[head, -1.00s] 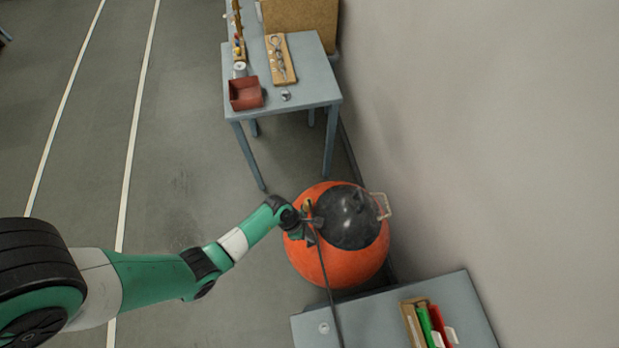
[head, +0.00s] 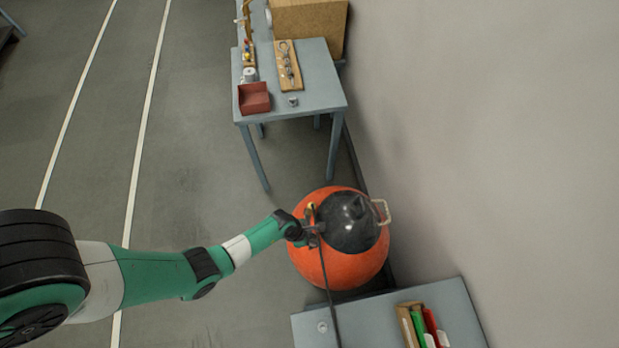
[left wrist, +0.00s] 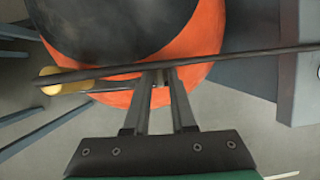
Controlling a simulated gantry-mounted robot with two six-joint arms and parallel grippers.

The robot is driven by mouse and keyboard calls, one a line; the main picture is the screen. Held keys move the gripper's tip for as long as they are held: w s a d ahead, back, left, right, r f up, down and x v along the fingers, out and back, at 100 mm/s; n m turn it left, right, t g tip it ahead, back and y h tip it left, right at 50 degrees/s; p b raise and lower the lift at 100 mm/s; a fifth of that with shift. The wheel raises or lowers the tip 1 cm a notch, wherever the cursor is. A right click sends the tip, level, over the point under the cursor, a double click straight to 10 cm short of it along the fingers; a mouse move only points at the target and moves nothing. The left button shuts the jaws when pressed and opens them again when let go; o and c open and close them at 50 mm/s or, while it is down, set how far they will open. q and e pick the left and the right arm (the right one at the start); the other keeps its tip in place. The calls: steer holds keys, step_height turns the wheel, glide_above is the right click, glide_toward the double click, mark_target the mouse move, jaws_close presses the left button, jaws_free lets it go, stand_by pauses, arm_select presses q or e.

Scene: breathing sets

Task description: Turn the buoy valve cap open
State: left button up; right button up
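The orange buoy (head: 340,272) with a black top (head: 347,222) stands on the floor by the wall. It also fills the top of the left wrist view (left wrist: 205,45). A yellow fitting (head: 310,211) sits at its left side and shows in the left wrist view (left wrist: 62,82). A dark hose (left wrist: 230,55) runs across the fingertips. My left gripper (head: 318,228) is at the buoy's left side. In the left wrist view its fingers (left wrist: 159,78) are close together, with a small pale part between them. The hose partly hides the tips; I cannot pick out the cap clearly.
A grey table (head: 318,100) with a red bin (head: 254,98) stands behind the buoy. Another grey table (head: 375,315) with a box of folders (head: 408,318) stands in front. The wall is close on the right. The floor on the left is clear.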

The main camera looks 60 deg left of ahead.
arm_select(q)
steer(key=p+v, duration=0.6)
steer(key=v, duration=0.5)
steer(key=shift+r, duration=0.2)
